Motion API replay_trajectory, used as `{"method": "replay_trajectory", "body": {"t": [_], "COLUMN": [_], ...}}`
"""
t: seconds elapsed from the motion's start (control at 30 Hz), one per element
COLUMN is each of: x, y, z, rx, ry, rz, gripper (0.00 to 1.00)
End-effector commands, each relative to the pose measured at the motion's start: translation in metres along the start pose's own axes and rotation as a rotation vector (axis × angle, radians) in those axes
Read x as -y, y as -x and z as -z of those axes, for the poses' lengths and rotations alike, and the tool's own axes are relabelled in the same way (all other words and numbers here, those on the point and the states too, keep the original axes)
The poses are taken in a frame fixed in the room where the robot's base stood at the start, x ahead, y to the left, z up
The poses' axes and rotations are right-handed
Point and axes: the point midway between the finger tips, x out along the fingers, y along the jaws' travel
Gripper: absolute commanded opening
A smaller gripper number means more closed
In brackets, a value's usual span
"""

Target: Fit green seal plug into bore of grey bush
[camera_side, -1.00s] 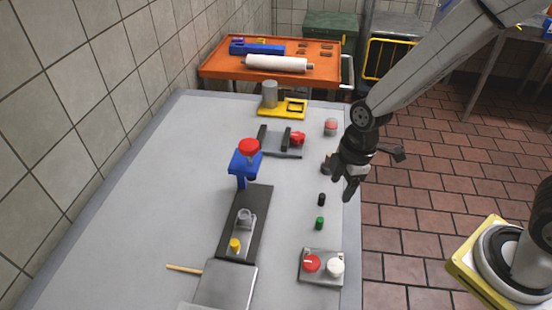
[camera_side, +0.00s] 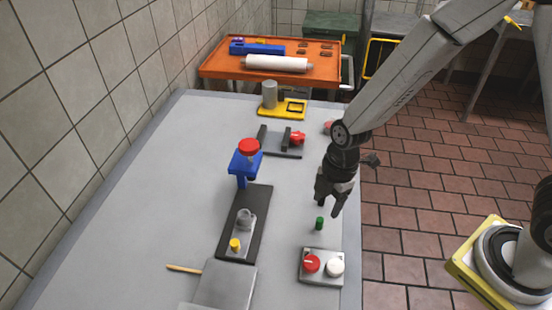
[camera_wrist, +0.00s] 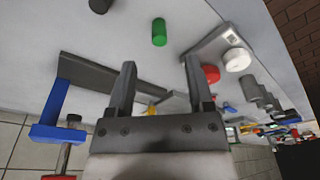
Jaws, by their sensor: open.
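The green seal plug (camera_side: 319,223) stands upright on the table near its right side; it also shows in the wrist view (camera_wrist: 159,32), beyond the fingertips. My gripper (camera_side: 329,208) is open and empty, pointing down above and slightly behind the plug in the side view; its two fingers show in the wrist view (camera_wrist: 160,65). The grey bush (camera_side: 245,218) sits on a dark base plate (camera_side: 256,205) left of the gripper. I cannot make out the bush or its bore in the wrist view.
A black plug (camera_wrist: 100,5) stands near the green one. A box with a red button (camera_side: 312,264) and a white button (camera_side: 336,267) is in front. A blue press (camera_side: 243,165) with a red knob stands behind the bush.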

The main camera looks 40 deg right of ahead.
Motion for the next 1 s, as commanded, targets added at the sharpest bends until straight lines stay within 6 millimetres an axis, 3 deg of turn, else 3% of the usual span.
{"method": "replay_trajectory", "body": {"t": [0.43,1.0], "x": [0.000,-0.001], "y": [-0.009,-0.054], "z": [0.000,0.002], "rx": [0.000,0.001], "ry": [-0.001,-0.001], "rz": [0.001,0.000], "gripper": [0.67,0.67]}}
